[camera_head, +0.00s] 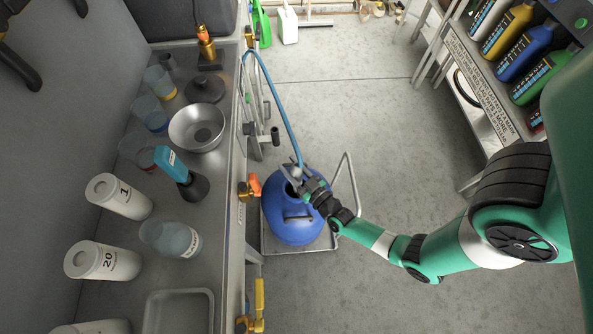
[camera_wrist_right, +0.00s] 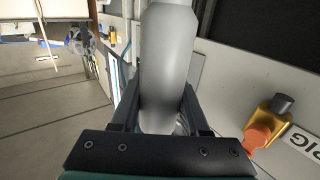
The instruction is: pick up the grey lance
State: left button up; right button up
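The grey lance (camera_wrist_right: 168,65) fills the middle of the right wrist view as a thick, smooth grey cylinder between the two dark fingers. My right gripper (camera_head: 297,181) is over the blue drum, beside the bench edge, and its fingers press on both sides of the lance. In the head view only a small grey part of the lance (camera_head: 296,171) shows at the fingertips. A blue hose (camera_head: 279,103) runs from the bench edge down to it. My left gripper is not in view.
A blue drum (camera_head: 290,222) stands on a wheeled metal platform below the gripper. The steel bench (camera_head: 217,250) carries a metal bowl (camera_head: 198,127), cups and white canisters. Bottles fill a rack (camera_head: 480,75) at right. The middle floor is clear.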

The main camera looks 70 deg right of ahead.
grip_shut()
dwell(0.9)
